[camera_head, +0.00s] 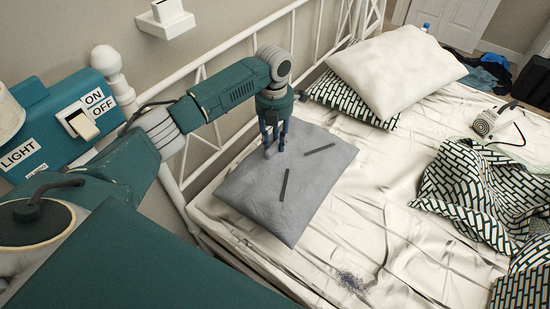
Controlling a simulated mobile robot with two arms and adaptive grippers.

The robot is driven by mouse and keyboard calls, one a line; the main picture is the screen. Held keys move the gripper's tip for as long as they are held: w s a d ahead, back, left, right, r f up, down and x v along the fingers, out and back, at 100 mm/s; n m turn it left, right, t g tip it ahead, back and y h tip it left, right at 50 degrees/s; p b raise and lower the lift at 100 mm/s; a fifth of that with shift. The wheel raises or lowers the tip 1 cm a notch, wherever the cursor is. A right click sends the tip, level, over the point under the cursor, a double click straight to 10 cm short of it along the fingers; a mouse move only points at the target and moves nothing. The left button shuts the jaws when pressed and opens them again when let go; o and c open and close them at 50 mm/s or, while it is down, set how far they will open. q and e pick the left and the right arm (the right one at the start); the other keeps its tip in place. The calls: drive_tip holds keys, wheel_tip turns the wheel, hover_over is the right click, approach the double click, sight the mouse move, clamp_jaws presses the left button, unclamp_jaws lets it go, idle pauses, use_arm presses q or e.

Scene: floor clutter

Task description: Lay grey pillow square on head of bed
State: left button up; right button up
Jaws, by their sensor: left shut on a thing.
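The grey pillow (262,199) is at the near left part of the bed (360,215), close to the white metal rail, and turned at an angle in the picture. It has two dark bars on its top face. I cannot tell whether it rests fully on the sheet or is slightly raised. My left gripper (272,151) points down and is shut on the pillow's upper part, near its far edge. My right gripper is not in view.
A white pillow (397,68) leans on a patterned pillow (342,97) farther along the rail (218,72). A crumpled patterned blanket (470,195) and a small device with a cord (485,124) lie at right. A dark smudge (351,281) marks the sheet. The bed's middle is clear.

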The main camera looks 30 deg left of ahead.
use_arm(q)
wheel_tip(320, 180, down, 4)
drive_tip(key=shift+f, duration=0.2)
wheel_tip(320, 180, down, 3)
drive_tip(key=shift+f, duration=0.4)
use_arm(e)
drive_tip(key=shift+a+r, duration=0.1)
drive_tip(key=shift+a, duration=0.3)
use_arm(q)
drive_tip(key=o, duration=0.7)
drive_tip(key=shift+f, duration=0.15)
drive_tip(key=o, duration=0.4)
drive_tip(key=shift+o, duration=0.2)
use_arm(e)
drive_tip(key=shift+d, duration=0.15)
